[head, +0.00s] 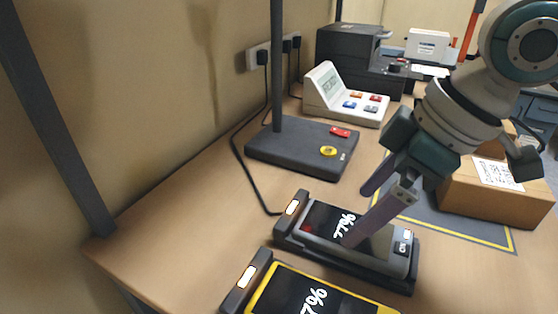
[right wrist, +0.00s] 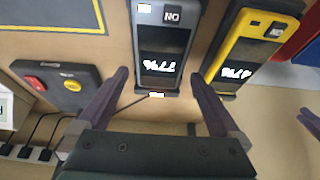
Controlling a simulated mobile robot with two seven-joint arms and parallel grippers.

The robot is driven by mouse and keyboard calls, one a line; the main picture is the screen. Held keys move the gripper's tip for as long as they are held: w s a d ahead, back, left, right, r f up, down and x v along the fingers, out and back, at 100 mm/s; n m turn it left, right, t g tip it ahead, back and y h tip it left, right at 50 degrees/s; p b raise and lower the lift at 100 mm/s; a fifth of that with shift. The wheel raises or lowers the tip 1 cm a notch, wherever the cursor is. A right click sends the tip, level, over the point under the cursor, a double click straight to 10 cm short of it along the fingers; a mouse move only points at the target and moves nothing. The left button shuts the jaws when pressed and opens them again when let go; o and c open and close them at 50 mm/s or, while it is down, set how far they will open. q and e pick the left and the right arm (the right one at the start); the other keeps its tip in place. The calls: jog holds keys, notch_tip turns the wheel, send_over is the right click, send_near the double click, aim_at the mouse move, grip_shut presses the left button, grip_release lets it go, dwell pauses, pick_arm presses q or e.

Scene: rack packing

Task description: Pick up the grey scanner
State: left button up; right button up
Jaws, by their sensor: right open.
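The grey scanner (head: 397,258) lies in a dark cradle (head: 285,232) on the bench, its dark screen facing up. In the right wrist view the grey scanner (right wrist: 163,85) is at the upper middle. My right gripper (head: 359,215) is open above it, one finger hiding part of its screen. In the right wrist view my right gripper (right wrist: 159,76) has one finger on each side of the scanner's lit end, with nothing held. Contact cannot be told. Purple fingertips at that view's right edge seem to be my left gripper (right wrist: 309,123); its opening is unclear.
A yellow scanner (head: 262,300) lies in a cradle close beside the grey one; it also shows in the right wrist view (right wrist: 236,60). A dark stand base with a pole (head: 290,150) is behind. A cardboard box (head: 460,205) stands at right. Bench left of the cradles is clear.

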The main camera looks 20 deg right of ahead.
aim_at(347, 227)
jog(key=x, duration=0.4)
jog(key=shift+s+d+f+b, duration=0.1)
jog(key=shift+f+b, duration=0.05)
jog(key=shift+b, duration=0.2)
jog(key=c, duration=1.3)
